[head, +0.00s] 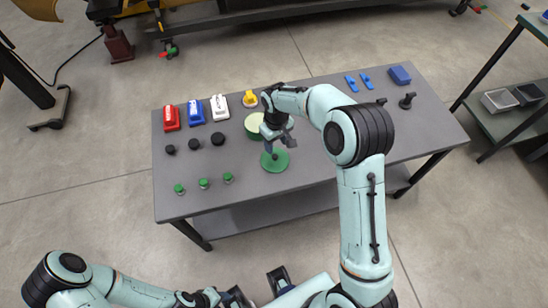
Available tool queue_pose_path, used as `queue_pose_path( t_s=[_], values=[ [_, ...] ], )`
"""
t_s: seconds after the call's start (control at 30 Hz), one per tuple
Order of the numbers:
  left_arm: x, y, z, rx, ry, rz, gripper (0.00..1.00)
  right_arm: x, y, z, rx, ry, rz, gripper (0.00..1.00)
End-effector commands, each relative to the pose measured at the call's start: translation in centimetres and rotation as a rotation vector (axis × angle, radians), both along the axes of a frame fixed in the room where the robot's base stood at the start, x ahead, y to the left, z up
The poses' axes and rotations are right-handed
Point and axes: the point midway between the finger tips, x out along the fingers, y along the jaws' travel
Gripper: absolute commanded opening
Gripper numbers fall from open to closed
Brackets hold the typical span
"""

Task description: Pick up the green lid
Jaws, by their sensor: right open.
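The green lid (274,165) is a flat round disc with a small knob, lying on the grey table near its front middle. My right gripper (278,146) is open and points down just above the lid, by its knob. It covers part of the lid's far edge, and I cannot tell whether the fingers touch it. A round, pale container with a green rim (254,125) stands just behind and left of the gripper. My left gripper (232,298) is low at the bottom edge, away from the table, and its jaws are unclear.
The grey table (330,170) holds red (171,118), blue (195,113) and white (219,108) items, a yellow item (249,98), black knobs (194,144) and green knobs (203,183) at left. Blue pieces (399,75) lie at back right. The front right is clear.

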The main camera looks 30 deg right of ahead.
Motion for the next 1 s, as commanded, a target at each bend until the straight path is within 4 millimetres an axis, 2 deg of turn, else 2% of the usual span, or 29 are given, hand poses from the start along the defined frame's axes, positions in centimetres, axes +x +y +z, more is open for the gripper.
queue_pose_path(
  t_s=[0.03, 0.1, 0.37, 0.63, 0.77, 0.97, 1.0],
  values=[
    [0.0, 0.0, -0.1, 0.0, 0.0, 0.0, 0.43, -0.1, 0.0, -1.1, 0.0, 0.004, 0.0, 0.53],
    [0.0, 0.0, -0.2, 0.0, 0.0, 0.0, 0.43, 0.0, 0.0, -2.2, 0.0, 0.004, -0.001, 0.53],
    [0.0, 0.0, -0.2, 0.0, -0.001, -0.001, 0.43, 0.2, 0.0, -4.1, 0.001, 0.001, -0.001, 0.53],
    [0.1, 0.0, 0.0, -0.001, -0.002, 0.0, 0.43, 0.7, -0.1, -8.0, 0.001, 0.001, -0.001, 0.53],
    [0.1, 0.0, 0.0, 0.0, -0.001, -0.001, 0.43, 0.7, -0.1, -8.7, 0.001, 0.0, 0.0, 0.53],
    [0.0, 0.0, -0.1, 0.0, -0.001, -0.001, 0.43, 0.8, -0.1, -8.7, 0.001, -0.001, -0.001, 0.53],
    [0.0, 0.0, -0.1, 0.0, -0.001, -0.001, 0.43, 0.8, -0.1, -8.7, 0.001, -0.001, -0.001, 0.4]
  ],
)
